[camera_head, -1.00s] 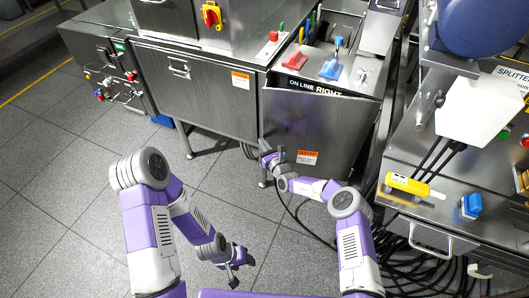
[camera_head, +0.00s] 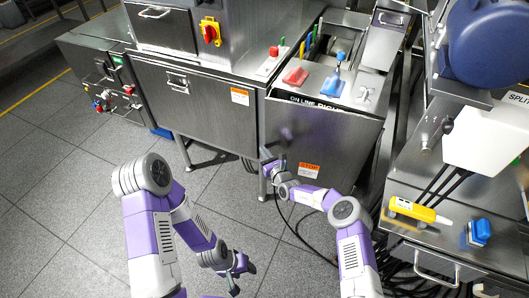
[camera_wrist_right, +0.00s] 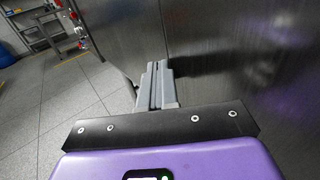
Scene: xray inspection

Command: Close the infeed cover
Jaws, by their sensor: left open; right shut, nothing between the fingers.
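The infeed cover (camera_head: 325,140) is a grey metal panel with an orange STOP label on the front of the middle unit. It stands almost upright, its top edge partly hiding the "ON LINE RIGHT" lettering behind it. My right gripper (camera_head: 270,163) is shut and empty at the lower left part of the cover. In the right wrist view its closed fingers (camera_wrist_right: 155,86) point along the metal surface, very near it; I cannot tell whether they touch. My left gripper (camera_head: 238,272) is open and empty, low over the floor, away from the cover.
A bench (camera_head: 440,245) with a yellow tool and a blue block stands at the right. Black cables (camera_head: 400,275) lie beneath it. The tiled floor at left is clear.

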